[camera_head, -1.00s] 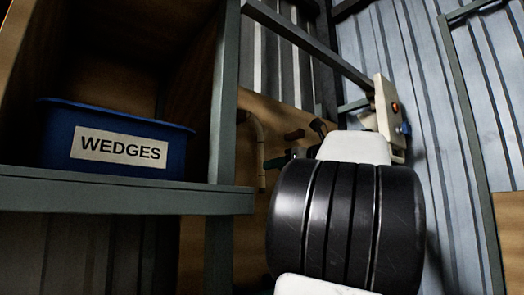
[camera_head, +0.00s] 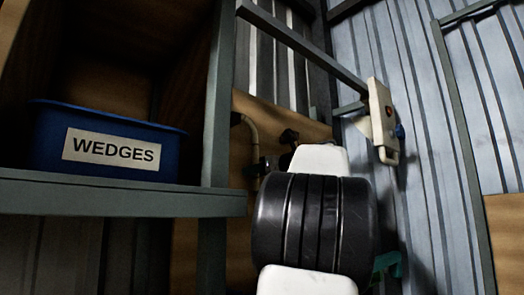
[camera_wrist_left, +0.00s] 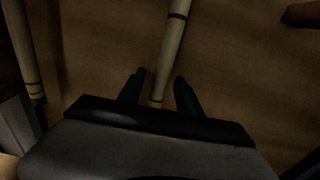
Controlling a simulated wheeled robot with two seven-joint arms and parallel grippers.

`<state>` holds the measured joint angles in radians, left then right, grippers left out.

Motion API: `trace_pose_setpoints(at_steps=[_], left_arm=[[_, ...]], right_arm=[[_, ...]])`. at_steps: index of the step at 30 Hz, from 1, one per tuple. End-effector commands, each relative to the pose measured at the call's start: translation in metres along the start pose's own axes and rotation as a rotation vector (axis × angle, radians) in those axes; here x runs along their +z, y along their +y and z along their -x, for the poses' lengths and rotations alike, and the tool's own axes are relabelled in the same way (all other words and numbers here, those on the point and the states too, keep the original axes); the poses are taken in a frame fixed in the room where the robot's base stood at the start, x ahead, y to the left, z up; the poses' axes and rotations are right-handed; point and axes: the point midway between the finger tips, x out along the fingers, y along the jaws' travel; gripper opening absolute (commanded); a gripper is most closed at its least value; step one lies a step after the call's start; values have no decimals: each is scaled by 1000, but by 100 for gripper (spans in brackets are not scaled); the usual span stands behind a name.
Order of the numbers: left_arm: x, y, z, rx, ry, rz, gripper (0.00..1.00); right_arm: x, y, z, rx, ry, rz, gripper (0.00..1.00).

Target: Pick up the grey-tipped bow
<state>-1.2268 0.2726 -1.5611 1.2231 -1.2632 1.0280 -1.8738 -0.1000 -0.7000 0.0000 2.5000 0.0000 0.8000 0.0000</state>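A pale rattan pole with dark bands (camera_wrist_left: 172,45) runs down the middle of the left wrist view, its lower part between my fingers. My left gripper (camera_wrist_left: 159,84) is open, with a dark green finger on each side of the pole and a gap showing. In the head view a pale curved rattan piece (camera_head: 250,135) hangs by the wooden board. My left gripper (camera_head: 264,166) is a small dark shape beside it, mostly hidden behind my arm. I cannot tell whether this is the grey-tipped bow; no grey tip is clear. My right gripper is out of view.
A second banded pole (camera_wrist_left: 24,60) stands at the left of the wrist view. A brown peg (camera_wrist_left: 302,14) is at its upper right. In the head view, a blue WEDGES bin (camera_head: 105,142) sits on a grey shelf (camera_head: 110,201). A pale switch box (camera_head: 381,115) is at right.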

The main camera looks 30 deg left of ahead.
Motion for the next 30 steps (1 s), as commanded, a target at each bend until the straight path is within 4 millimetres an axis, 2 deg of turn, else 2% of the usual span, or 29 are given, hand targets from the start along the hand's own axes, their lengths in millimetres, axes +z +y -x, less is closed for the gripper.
trace_pose_setpoints(at_steps=[1,6,20,26,30], left_arm=[[0,0,0,0,0,0,30],[0,0,0,0,0,0,0],[3,0,0,2,-1,0,0],[18,0,0,3,-3,2,0],[38,0,-1,8,-4,3,0]], right_arm=[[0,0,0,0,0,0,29],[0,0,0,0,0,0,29],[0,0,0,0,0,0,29],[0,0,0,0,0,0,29],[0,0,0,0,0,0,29]])
